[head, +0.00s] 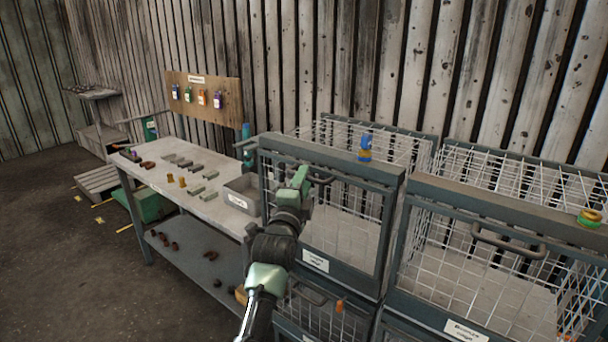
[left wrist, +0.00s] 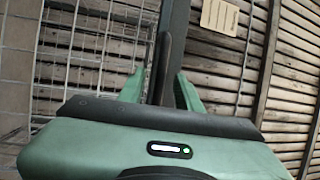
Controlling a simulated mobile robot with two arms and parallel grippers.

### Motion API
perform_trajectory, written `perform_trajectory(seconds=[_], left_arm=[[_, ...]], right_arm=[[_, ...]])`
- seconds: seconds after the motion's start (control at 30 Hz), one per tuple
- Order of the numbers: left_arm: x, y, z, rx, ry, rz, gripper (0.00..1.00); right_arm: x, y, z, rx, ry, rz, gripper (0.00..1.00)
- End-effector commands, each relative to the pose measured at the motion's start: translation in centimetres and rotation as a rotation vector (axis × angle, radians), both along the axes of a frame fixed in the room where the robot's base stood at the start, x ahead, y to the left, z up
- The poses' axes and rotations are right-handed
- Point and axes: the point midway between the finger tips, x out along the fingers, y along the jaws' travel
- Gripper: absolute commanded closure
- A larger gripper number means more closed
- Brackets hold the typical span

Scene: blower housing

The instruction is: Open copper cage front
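The copper cage (head: 315,262) is the left of the two front cages in the head view, with a dark frame, wire mesh and a white label too small to read surely. Its front looks shut. Its dark bar handle (head: 322,180) is partly hidden behind my left gripper (head: 302,178). In the left wrist view, the green fingers of my left gripper (left wrist: 162,84) stand apart. A dark upright bar (left wrist: 165,65), seemingly the handle, shows between them, with a gap beside it; contact is unclear. My right gripper is in neither view.
A second cage (head: 466,330) stands to the right. A blue and yellow item (head: 365,150) sits on the copper cage's top edge. A workbench (head: 200,185) with a grey bin (head: 243,191) and several small metal parts stands to the left. Floor at the far left is open.

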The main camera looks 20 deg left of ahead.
Motion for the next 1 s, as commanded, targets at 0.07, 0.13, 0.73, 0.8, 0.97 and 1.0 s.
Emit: perform_trajectory(seconds=[0.07, 0.13, 0.73, 0.8, 0.97, 1.0], left_arm=[[0.8, 0.1, 0.3, 0.0, 0.001, 0.0, 0.66], [1.3, 0.1, 0.2, -0.001, 0.002, 0.0, 0.66], [1.7, 0.1, 0.2, -0.001, 0.001, 0.0, 1.0], [1.7, 0.1, 0.2, -0.001, 0.001, 0.0, 1.0], [1.7, 0.1, 0.2, -0.001, 0.001, 0.0, 1.0], [1.7, 0.1, 0.2, -0.001, 0.001, 0.0, 1.0]], right_arm=[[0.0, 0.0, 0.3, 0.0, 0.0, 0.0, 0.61], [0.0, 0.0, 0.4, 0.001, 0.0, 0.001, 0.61], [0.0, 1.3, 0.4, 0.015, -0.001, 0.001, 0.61], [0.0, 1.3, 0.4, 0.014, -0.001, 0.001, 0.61], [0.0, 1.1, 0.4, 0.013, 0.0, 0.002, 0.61], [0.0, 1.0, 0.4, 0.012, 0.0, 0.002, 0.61]])
